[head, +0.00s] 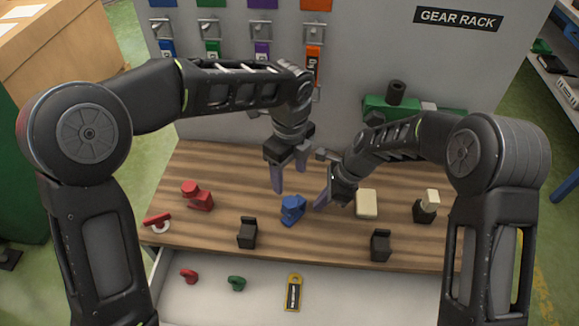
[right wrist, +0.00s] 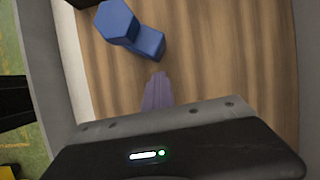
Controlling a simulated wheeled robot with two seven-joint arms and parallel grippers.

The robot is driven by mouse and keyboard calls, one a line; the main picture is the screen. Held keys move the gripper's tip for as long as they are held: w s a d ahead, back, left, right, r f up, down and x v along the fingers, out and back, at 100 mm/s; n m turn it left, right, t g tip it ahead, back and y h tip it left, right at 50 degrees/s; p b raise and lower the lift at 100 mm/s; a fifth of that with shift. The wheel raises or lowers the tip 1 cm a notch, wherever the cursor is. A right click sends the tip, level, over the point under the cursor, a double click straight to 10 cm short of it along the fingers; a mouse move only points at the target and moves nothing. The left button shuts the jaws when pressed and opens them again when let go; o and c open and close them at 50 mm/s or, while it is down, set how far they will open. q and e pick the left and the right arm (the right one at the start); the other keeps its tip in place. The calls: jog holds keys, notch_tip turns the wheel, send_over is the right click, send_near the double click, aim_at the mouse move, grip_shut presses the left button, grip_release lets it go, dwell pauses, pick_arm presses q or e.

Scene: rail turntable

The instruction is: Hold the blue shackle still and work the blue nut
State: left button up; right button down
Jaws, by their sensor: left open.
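The blue shackle (head: 291,212) stands on the wooden bench top near its middle. In the right wrist view a hexagonal blue part (right wrist: 117,20), which looks like the blue nut, sits against a second blue block (right wrist: 150,43). My left gripper (head: 290,172) is open and empty, pointing down above and behind the shackle. My right gripper (head: 322,201) is low, just right of the shackle, with its fingers pointing left towards it. In the right wrist view its purple finger (right wrist: 157,92) ends short of the blue parts, with bare wood between. Its jaw opening is not clear.
A red part (head: 197,196) stands left on the bench. Black blocks stand at front left (head: 247,236) and front right (head: 381,247). A cream block (head: 366,203) is right of my right gripper. An open drawer (head: 345,300) in front holds small parts. A grey panel (head: 380,50) rises behind.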

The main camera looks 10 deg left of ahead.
aim_at(289, 201)
pick_arm(q)
notch_tip(289, 201, down, 10)
jog(key=shift+f, duration=0.1)
jog(key=shift+c, duration=0.3)
grip_shut()
jog(key=c, duration=0.6)
grip_release()
grip_shut()
jog(key=n, duration=0.6)
